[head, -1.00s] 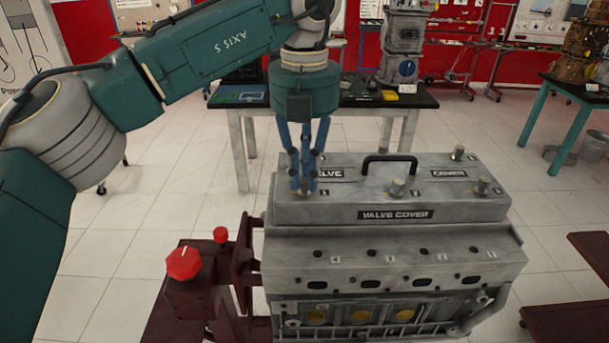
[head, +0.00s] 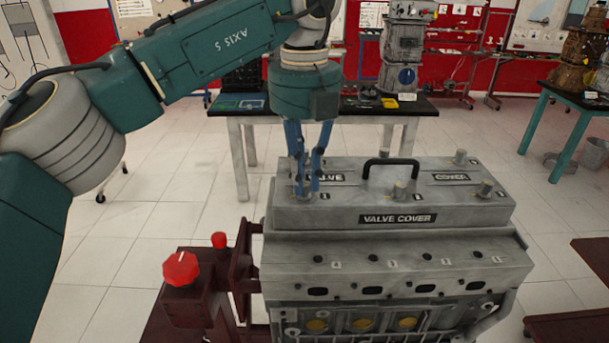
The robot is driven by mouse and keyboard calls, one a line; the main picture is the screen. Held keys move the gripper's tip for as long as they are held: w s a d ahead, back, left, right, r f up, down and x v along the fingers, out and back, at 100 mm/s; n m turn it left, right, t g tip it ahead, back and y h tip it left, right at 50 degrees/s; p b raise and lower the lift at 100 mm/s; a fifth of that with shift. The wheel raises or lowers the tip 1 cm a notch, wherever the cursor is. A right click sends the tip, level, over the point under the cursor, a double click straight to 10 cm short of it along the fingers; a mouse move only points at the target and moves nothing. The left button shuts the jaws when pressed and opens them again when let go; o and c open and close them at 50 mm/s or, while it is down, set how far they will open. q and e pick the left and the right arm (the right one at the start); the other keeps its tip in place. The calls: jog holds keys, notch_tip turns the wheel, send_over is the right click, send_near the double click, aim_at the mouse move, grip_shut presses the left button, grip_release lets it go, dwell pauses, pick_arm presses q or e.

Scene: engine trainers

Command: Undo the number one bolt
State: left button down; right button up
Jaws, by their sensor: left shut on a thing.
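The grey valve cover (head: 440,203) sits on top of the engine block (head: 350,262). My left gripper (head: 307,190) points straight down at the cover's front left corner. Its blue fingers are shut around the bolt there, which they mostly hide. A small number tag lies beside the fingertips, too small to read surely. Other bolts stand upright on the cover: one at the front middle (head: 399,190), one at the front right (head: 486,189) and one at the back right (head: 460,157). My right gripper is out of view.
A black handle (head: 391,162) arches over the cover's middle, right of the gripper. A dark red stand with a red knob (head: 181,268) is at the engine's left. A table (head: 352,112) with equipment stands behind. Open tiled floor lies to the left.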

pick_arm(q)
jog(key=shift+r, duration=0.15)
jog(key=c, duration=1.7)
grip_release()
notch_tip(320, 180, up, 12)
jog(key=shift+f, duration=0.1)
